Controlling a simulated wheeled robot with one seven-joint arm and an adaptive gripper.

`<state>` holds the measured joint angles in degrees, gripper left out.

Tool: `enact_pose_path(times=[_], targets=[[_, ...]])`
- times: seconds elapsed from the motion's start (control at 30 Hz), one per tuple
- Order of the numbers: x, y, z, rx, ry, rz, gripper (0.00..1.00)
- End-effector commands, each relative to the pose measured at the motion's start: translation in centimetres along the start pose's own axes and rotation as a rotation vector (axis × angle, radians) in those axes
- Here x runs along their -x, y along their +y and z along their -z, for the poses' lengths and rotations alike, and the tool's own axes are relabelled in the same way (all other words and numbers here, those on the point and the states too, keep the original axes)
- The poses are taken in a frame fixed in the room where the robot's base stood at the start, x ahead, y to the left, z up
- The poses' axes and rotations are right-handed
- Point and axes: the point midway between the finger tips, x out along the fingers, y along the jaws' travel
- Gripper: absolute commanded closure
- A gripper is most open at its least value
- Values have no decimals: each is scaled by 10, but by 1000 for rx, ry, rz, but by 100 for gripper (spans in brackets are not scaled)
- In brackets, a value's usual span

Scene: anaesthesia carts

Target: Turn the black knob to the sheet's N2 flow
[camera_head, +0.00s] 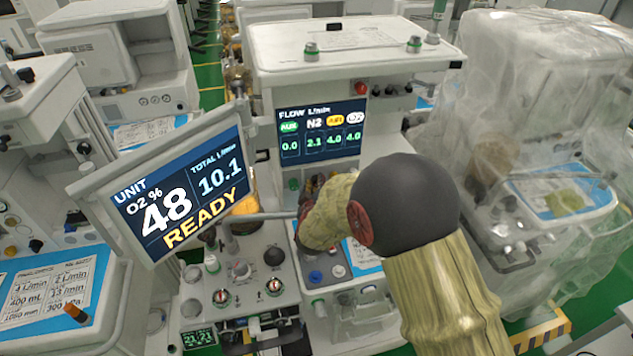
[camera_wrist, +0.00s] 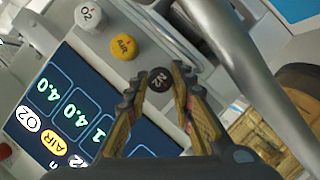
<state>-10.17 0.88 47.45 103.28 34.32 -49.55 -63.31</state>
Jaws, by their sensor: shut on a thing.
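The black knob (camera_wrist: 159,80), marked N2, shows between the fingertips of my gripper (camera_wrist: 160,90) in the wrist view. My gripper is shut on it. In the head view my arm hides the knob and most of my gripper. The flow screen (camera_head: 321,132) reads AUX 0.0, N2 2.1, AIR 4.0 and O2 4.0. In the wrist view my gripper covers part of the flow screen (camera_wrist: 68,105). A blue-edged sheet (camera_head: 362,256) on the middle cart is mostly behind my arm, and its text cannot be read.
The yellow AIR knob (camera_wrist: 124,46) and white O2 knob (camera_wrist: 88,15) sit beside the black one. A tilted unit screen (camera_head: 180,190) reads O2 48 %, total 10.1, READY. Another sheet (camera_head: 50,285) lies on the left cart. A plastic-wrapped cart (camera_head: 545,110) stands at right.

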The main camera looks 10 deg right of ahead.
Motion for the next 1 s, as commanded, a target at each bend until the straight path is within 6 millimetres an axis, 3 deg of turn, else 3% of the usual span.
enact_pose_path(times=[0.37,0.4,0.7,1.0], targets=[[0,0,1,4,3,-1,100],[0,0,1,3,3,-1,75],[0,0,1,3,1,-1,58],[0,0,0,-4,1,1,58]])
